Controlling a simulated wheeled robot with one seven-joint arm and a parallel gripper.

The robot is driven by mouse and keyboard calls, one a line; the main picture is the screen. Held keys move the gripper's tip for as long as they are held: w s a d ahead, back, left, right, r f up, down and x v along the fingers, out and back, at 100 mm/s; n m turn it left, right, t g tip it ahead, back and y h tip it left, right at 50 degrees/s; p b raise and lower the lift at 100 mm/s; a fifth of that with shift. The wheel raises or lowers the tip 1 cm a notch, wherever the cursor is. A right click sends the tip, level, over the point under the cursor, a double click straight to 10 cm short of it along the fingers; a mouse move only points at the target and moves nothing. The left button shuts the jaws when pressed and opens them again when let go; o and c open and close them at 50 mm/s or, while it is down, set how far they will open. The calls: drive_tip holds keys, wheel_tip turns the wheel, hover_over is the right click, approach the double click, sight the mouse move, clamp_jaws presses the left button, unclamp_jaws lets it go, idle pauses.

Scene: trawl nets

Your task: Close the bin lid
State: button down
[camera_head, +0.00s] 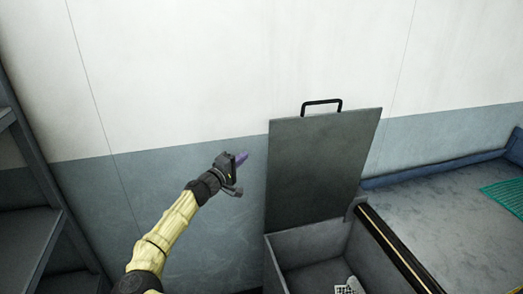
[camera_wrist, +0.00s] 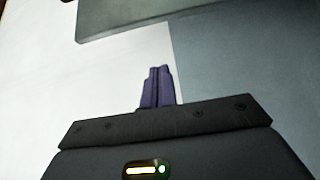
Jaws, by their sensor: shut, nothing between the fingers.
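The bin (camera_head: 308,243) is a grey open box at the lower middle of the head view. Its flat grey lid (camera_head: 318,168) stands upright at the back, raised open. A black handle (camera_head: 321,104) sits on the lid's top edge. My gripper (camera_head: 242,157) is to the left of the lid, apart from it, with its purple fingers pointing right towards it. In the wrist view the purple fingers (camera_wrist: 158,86) are together and hold nothing. A grey panel edge (camera_wrist: 180,20), probably the lid, crosses the top of the wrist view.
Inside the bin lies a white, perforated object (camera_head: 350,286), partly cut off. A dark rail (camera_head: 392,248) runs along the bin's right side. A grey shelf rack (camera_head: 30,215) stands at the left. A green net (camera_head: 506,196) lies at the far right. A white and blue-grey wall is behind.

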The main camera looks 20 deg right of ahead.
drive_tip(key=shift+s, duration=0.1)
drive_tip(key=p+x, duration=0.5)
drive_tip(key=x, duration=0.5)
drive_tip(key=s+p, duration=0.1)
drive_tip(key=s, duration=0.1)
drive_tip(key=s+p, duration=0.2)
drive_tip(key=shift+a+f, duration=0.15)
drive_tip(key=shift+a, duration=0.05)
drive_tip(key=shift+w+d+f, duration=0.1)
drive_tip(key=shift+d+f, duration=0.05)
idle(0.4)
